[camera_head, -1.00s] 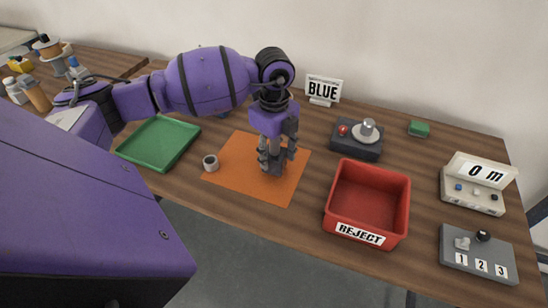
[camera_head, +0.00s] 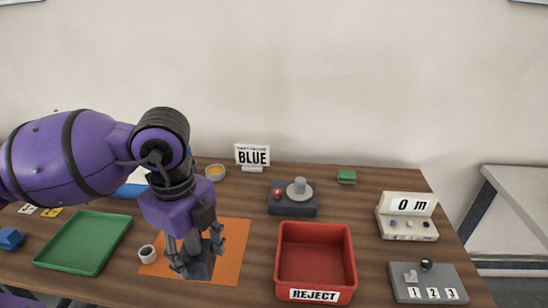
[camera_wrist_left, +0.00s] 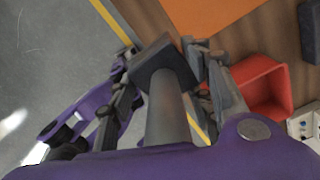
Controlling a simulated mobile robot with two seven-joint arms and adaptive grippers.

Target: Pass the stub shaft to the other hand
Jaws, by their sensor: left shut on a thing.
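My left gripper (camera_head: 197,250) is shut on a dark grey piece (camera_head: 202,264), which looks like the stub shaft. In the left wrist view it shows as a grey cylinder (camera_wrist_left: 166,112) with a square dark block (camera_wrist_left: 160,65) at its far end, between the fingers (camera_wrist_left: 165,75). In the head view the gripper overlaps the orange mat (camera_head: 232,262); in the wrist view the grey floor and table edge lie beyond the piece, with the mat (camera_wrist_left: 215,15) at the top. The fingers partly hide the piece. My right gripper does not show clearly in either view.
A white-grey ring (camera_head: 148,254) sits at the mat's left edge. A green tray (camera_head: 84,270) lies left, a red REJECT bin (camera_head: 315,296) right. Behind are a button box (camera_head: 291,207), a BLUE sign (camera_head: 252,157) and a yellow-filled bowl (camera_head: 215,172). A switch box (camera_head: 427,291) stands right.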

